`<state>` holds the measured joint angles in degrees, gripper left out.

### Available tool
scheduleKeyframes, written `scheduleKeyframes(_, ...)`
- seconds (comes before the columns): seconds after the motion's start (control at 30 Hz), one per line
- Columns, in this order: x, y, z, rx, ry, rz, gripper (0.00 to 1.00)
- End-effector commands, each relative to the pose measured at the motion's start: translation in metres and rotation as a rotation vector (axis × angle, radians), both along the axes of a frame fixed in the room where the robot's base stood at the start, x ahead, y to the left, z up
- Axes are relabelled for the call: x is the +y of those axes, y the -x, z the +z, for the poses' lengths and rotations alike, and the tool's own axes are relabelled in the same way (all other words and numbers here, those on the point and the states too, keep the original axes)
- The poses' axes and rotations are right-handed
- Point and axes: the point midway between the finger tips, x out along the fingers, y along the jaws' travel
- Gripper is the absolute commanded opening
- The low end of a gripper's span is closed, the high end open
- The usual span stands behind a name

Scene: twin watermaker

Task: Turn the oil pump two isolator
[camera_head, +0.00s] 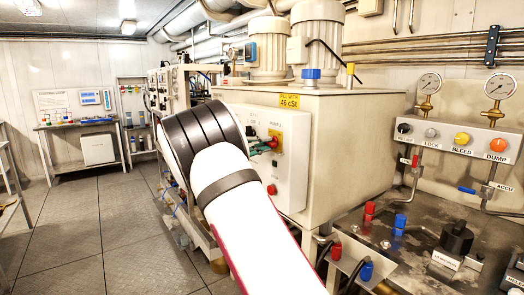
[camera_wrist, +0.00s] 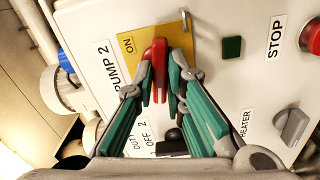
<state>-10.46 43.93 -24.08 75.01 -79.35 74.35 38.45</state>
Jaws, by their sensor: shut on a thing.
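The oil pump two isolator is a red handle (camera_wrist: 156,58) on a yellow plate (camera_wrist: 176,45), beside a "PUMP 2" label and an "ON" mark. The handle lies roughly upright in the wrist view, along the line of the lettering. My gripper (camera_wrist: 162,74) has its green-padded fingers closed on the two sides of the handle. In the head view my gripper (camera_head: 264,146) reaches the yellow plate (camera_head: 277,137) on the white control box (camera_head: 291,185); my arm hides much of the box's left part.
In the wrist view a green square button (camera_wrist: 232,47), a red stop button (camera_wrist: 314,36) and a grey heater knob (camera_wrist: 293,124) sit right of the isolator. A dark knob (camera_wrist: 172,137) lies below, between the fingers. The floor (camera_head: 110,230) at left is clear.

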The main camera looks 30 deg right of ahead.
Motion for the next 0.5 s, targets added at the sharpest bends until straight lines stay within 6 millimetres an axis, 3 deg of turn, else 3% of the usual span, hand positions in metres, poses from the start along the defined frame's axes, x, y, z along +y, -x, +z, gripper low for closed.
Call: scheduleKeyframes(0.5, 0.0009, -0.0014, -0.0069, -0.457, -0.017, 0.000, 0.00)
